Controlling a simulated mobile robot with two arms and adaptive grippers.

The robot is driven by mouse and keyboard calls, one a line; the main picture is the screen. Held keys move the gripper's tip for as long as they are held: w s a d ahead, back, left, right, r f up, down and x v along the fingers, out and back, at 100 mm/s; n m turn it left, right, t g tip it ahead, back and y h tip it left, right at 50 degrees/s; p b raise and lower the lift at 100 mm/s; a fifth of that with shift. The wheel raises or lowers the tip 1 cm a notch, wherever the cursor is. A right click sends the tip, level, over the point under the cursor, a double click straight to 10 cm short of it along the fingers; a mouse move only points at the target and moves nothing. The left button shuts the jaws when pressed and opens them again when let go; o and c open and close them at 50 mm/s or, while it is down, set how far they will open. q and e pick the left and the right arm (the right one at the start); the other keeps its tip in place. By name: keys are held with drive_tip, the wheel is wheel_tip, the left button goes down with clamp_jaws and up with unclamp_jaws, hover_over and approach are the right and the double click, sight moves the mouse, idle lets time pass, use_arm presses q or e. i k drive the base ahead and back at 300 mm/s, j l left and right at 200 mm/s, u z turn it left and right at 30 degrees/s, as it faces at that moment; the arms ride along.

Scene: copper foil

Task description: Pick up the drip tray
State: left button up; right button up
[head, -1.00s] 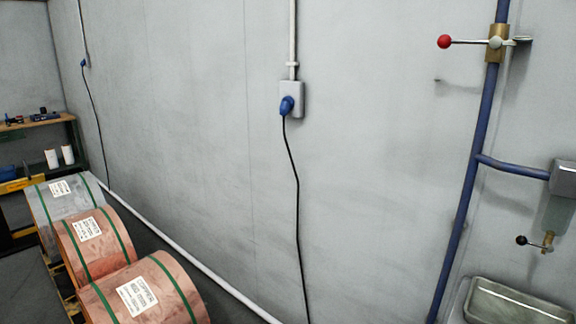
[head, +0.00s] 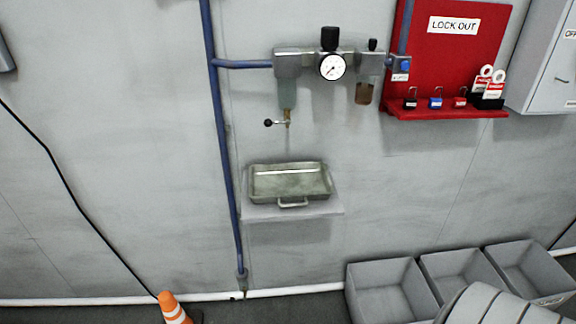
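The drip tray (head: 290,183) is a shallow, dull metal rectangular pan with a handle at its front. It rests on a small grey wall shelf (head: 318,211), below a drain valve with a black knob (head: 279,122). The tray is upright and its inside is partly in view. Neither of my grippers shows in the head view, so their state cannot be seen.
A blue pipe (head: 224,150) runs down the wall left of the tray. A regulator with a gauge (head: 332,66) is above, and a red lockout board (head: 455,70) is at right. Grey bins (head: 387,296) and an orange cone (head: 173,307) stand on the floor below.

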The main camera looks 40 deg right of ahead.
sight(305, 181)
drive_tip(key=z, duration=1.25)
